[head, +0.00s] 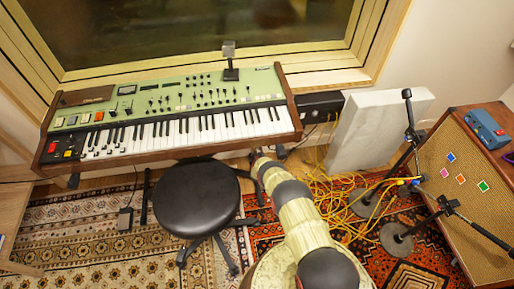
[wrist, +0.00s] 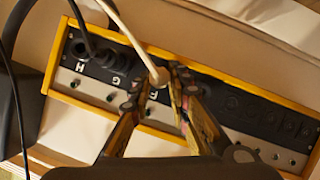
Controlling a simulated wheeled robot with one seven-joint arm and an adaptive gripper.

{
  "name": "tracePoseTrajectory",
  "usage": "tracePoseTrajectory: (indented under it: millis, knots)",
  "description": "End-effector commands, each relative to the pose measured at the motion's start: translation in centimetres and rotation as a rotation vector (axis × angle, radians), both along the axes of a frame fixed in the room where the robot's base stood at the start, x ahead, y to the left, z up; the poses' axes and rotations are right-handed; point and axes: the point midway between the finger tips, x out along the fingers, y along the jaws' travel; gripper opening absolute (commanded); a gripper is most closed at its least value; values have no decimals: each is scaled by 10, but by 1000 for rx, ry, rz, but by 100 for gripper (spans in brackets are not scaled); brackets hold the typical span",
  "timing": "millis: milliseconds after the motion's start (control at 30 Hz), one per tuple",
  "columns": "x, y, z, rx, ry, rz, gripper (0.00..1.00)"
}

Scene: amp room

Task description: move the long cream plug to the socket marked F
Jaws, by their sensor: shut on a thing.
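In the wrist view, my gripper (wrist: 159,74) is shut on the cream plug (wrist: 158,77), whose rounded end shows between the fingertips. Its cream cable (wrist: 128,32) runs up and left out of the picture. The plug is over the socket panel (wrist: 255,118), close to the letter F (wrist: 150,103). I cannot tell whether its tip is inside a socket, because the fingers hide the spot. The letters G (wrist: 116,80) and H (wrist: 80,67) are to the left. In the head view my arm hides the gripper.
A black plug (wrist: 82,44) stands in the panel near H. A black cable (wrist: 14,90) hangs at the left. In the head view, a keyboard (head: 170,115), a black stool (head: 197,195), tangled yellow cables (head: 340,195) and microphone stands (head: 397,238) surround my arm.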

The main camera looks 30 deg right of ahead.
Motion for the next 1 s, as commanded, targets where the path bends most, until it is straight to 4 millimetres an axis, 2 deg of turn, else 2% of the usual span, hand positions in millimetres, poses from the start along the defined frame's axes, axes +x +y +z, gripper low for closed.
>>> tracePoseTrajectory:
  millis: [367, 400, 767, 1000]
  knots:
    - [2, -1, -1, 0, 1, 0, 0]
    - [2, -1, -1, 0, 1, 0, 19]
    - [2, -1, 0, 0, 1, 0, 39]
    - [2, -1, -1, 0, 1, 0, 40]
